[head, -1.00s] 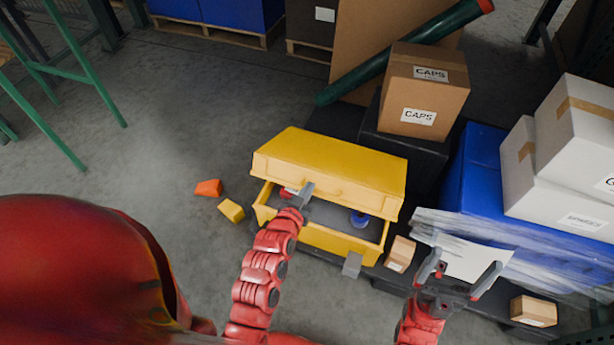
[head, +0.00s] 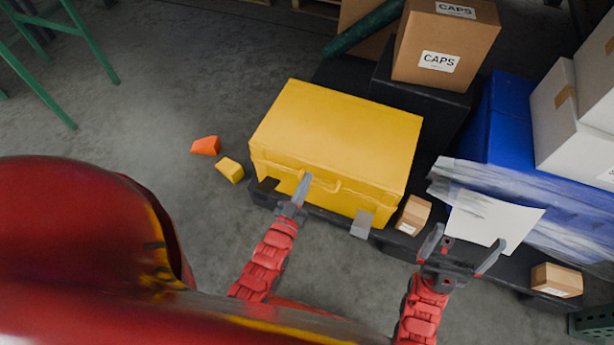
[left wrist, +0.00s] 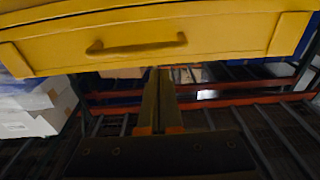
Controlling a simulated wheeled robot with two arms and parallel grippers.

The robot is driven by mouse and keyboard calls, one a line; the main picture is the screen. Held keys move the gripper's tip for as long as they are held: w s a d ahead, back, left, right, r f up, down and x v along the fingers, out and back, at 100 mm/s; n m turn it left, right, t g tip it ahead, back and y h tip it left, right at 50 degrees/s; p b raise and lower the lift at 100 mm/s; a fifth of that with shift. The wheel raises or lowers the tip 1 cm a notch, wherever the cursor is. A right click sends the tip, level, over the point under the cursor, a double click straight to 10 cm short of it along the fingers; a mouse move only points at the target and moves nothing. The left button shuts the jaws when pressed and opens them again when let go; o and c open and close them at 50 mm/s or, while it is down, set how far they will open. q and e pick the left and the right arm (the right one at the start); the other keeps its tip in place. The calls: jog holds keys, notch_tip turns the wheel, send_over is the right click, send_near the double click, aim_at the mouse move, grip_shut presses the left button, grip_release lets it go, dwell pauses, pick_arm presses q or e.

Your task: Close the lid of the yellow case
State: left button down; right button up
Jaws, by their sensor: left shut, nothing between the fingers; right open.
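The yellow case (head: 335,130) sits on a low black platform in the middle of the head view. Its lid is down over the body, and the inside is hidden; I cannot tell whether a thin gap remains at the front. My left gripper (head: 303,182) is shut and empty at the case's front, left of the handle. In the left wrist view the yellow front with its handle (left wrist: 137,46) is above the shut fingers (left wrist: 158,85). My right gripper (head: 466,248) is open and empty, to the right of the case, over a white sheet.
A grey latch piece (head: 362,223) hangs at the case's front. Small cartons (head: 413,215) and (head: 556,280) lie to the right. A CAPS box (head: 443,45) stands behind. Orange (head: 206,145) and yellow (head: 230,169) blocks lie on the floor at left, where it is mostly clear.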

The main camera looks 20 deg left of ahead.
pick_arm(q)
jog(key=f, duration=0.1)
jog(key=f+b, duration=0.1)
jog(key=f+t, duration=0.1)
jog(key=shift+s, duration=0.25)
jog(key=shift+f, duration=0.1)
